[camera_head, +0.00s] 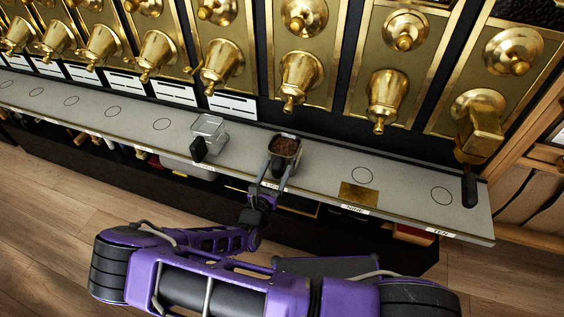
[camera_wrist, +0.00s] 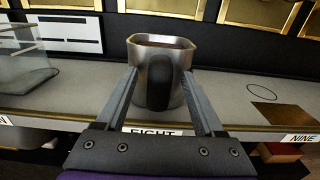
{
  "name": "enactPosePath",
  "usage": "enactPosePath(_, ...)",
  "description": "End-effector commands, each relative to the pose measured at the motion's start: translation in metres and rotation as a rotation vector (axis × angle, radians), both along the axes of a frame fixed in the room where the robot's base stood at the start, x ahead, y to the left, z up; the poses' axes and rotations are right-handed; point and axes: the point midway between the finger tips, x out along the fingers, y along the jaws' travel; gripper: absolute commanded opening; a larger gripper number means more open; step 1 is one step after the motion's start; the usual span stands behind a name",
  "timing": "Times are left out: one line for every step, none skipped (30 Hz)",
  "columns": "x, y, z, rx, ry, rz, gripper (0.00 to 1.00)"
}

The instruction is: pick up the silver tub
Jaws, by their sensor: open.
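The silver tub (camera_head: 286,150) stands upright on the grey shelf at the place labelled EIGHT, with brown contents inside. In the wrist view the tub (camera_wrist: 181,63) shows its dark handle (camera_wrist: 159,84) facing me. My gripper (camera_head: 272,178) reaches the tub from the front. In the wrist view my gripper (camera_wrist: 160,78) is open, with one finger on each side of the handle. The fingertips are close to the tub's front wall; I cannot tell whether they touch it. The tub's base is partly hidden behind the fingers and handle.
A clear tub (camera_head: 209,132) with a dark handle stands to the left on the shelf (camera_head: 325,170). A brass plate (camera_head: 358,194) lies flat to the right. Brass dispensers (camera_head: 300,75) line the wall behind. A dark-handled brass piece (camera_head: 480,135) is at the far right.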

Motion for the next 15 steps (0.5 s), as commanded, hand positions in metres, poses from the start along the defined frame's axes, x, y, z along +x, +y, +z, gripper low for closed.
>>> enactPosePath(0.0005,-0.0001,0.0001,0.0,0.0,0.0,0.7)
enactPosePath(0.0005,-0.0001,0.0001,0.0,0.0,0.0,0.7)
enactPosePath(0.0004,0.0001,0.0002,0.0,0.0,0.0,0.7)
enactPosePath(0.0004,0.0001,0.0002,0.0,0.0,0.0,0.7)
enactPosePath(0.0003,0.0001,0.0002,0.0,0.0,0.0,0.7)
enactPosePath(0.0003,0.0001,0.0002,0.0,0.0,0.0,0.65)
enactPosePath(0.0002,0.0002,0.0002,0.0,0.0,0.0,0.59)
enactPosePath(0.0002,0.0002,0.0002,0.0,0.0,0.001,0.54)
enactPosePath(0.0001,0.0003,0.0002,0.0,0.0,0.001,0.47)
enactPosePath(0.0001,0.0003,0.0002,0.0,0.0,0.001,0.41)
enactPosePath(0.0001,0.0003,0.0002,0.0,0.0,0.001,0.36)
enactPosePath(0.0001,0.0003,0.0002,0.0,0.0,0.001,0.29)
enactPosePath(0.0,0.0004,0.0002,0.0,0.0,0.001,0.23)
enactPosePath(0.0,0.0004,0.0002,0.0,0.0,0.001,0.18)
enactPosePath(0.0,0.0003,0.0002,0.0,0.0,0.001,0.11)
